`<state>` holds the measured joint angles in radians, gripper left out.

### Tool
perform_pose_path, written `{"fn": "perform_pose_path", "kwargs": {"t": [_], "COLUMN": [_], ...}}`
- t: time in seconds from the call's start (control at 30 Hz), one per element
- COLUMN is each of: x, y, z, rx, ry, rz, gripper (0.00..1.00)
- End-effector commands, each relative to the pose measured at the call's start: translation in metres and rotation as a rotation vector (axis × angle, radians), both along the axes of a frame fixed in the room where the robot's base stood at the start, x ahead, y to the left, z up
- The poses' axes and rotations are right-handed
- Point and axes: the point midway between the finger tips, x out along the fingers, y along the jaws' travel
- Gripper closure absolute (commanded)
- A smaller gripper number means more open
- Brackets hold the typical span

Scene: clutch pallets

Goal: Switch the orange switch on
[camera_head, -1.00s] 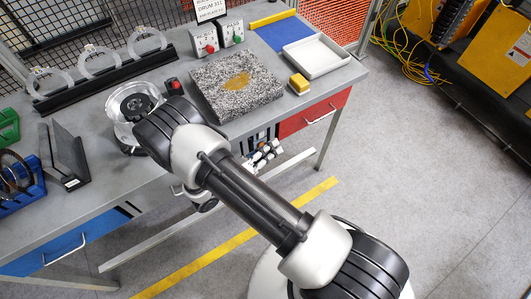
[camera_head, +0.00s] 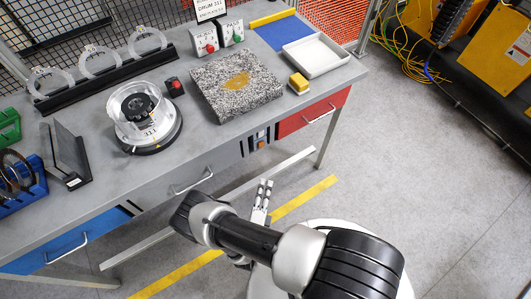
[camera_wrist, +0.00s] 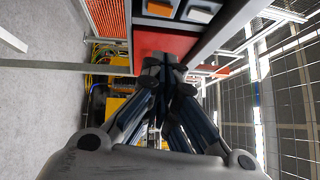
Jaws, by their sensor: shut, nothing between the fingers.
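The orange switch (camera_head: 262,133) is small and sits on a dark panel in the front of the workbench, between the grey and red drawers. In the wrist view the switch panel (camera_wrist: 181,14) is cut off by the top edge, with two rockers side by side. I cannot tell which way the orange switch is tipped. My gripper (camera_head: 265,184) is shut and empty, in front of and below the panel, with fingertips pointing toward the bench. The fingertips (camera_wrist: 164,68) show closed together in the wrist view, apart from the panel.
The red drawer (camera_head: 312,113) with a bar handle is right of the panel; a grey drawer (camera_head: 185,172) is left. On the bench stand a granite block (camera_head: 240,100), a clear drum (camera_head: 145,115) and a white tray (camera_head: 316,56).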

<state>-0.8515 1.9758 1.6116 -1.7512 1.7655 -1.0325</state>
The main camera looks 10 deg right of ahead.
Motion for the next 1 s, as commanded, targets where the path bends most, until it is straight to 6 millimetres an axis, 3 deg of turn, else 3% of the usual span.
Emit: {"fn": "perform_pose_path", "kwargs": {"t": [0.17, 0.37, 0.83, 1.0], "x": [0.002, 0.018, 0.092, 0.115], "y": [-0.001, -0.011, -0.05, -0.038], "z": [0.0, 0.002, 0.01, 0.014], "rx": [0.001, 0.002, 0.003, 0.002], "ry": [0.0, 0.0, -0.004, -0.003], "rz": [-0.003, -0.009, -0.009, -0.003], "gripper": [1.0, 1.0, 1.0, 1.0]}}
